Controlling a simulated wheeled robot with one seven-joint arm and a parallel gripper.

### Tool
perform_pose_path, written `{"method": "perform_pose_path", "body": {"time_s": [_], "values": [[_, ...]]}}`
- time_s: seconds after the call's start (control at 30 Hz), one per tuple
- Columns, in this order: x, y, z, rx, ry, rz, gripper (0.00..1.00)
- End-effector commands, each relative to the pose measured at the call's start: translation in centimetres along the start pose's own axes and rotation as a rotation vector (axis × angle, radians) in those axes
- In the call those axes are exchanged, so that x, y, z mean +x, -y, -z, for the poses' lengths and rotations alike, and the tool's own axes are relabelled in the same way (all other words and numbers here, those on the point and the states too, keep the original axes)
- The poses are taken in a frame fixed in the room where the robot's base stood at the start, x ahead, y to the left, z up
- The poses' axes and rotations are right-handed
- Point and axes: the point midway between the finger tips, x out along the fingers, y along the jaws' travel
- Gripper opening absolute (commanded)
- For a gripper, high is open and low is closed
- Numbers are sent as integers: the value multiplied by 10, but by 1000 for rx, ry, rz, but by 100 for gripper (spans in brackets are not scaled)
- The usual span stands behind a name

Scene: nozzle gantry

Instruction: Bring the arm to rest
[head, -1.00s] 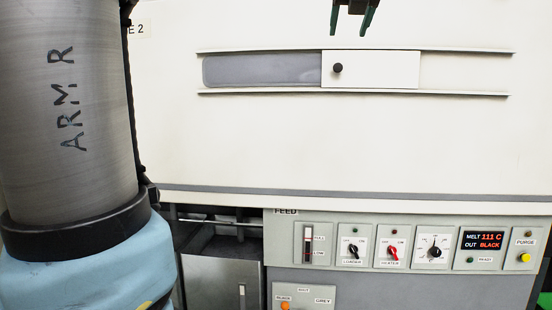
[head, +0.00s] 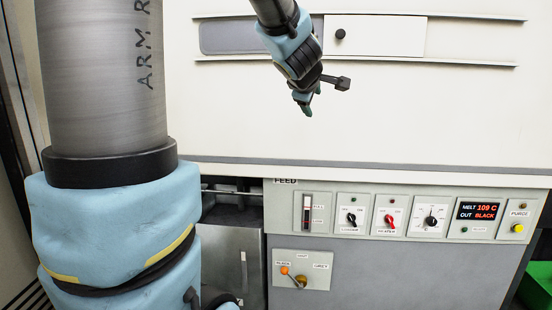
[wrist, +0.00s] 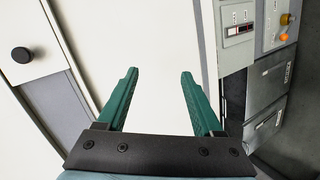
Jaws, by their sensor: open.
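My gripper (head: 307,106) hangs in front of the large cream panel in the head view, below the sliding door. It points down, and its fingers are seen nearly edge-on there. In the wrist view, the two green fingers of my gripper (wrist: 158,85) are spread apart with nothing between them. My arm comes down from the top of the head view to the gripper. The pale sliding door (head: 385,37) with a round black knob (head: 340,34) is above and right of the gripper; the knob also shows in the wrist view (wrist: 21,55).
Below is the grey control panel (head: 450,265) with switches, dials and a display (head: 479,210) reading melt 109 C, out black. A green box (head: 536,285) stands at right.

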Motion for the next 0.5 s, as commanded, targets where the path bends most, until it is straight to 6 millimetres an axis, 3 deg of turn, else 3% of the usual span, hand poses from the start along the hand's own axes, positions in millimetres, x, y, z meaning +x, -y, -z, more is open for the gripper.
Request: {"method": "perform_pose_path", "body": {"time_s": [0.03,0.17,0.3,0.4,0.5], "values": [[3,38,1,124,40,79,68],[-4,133,-3,435,188,271,68],[-34,228,-3,705,381,464,68],[-62,282,-1,850,518,577,68],[-87,320,2,953,631,657,68]]}}
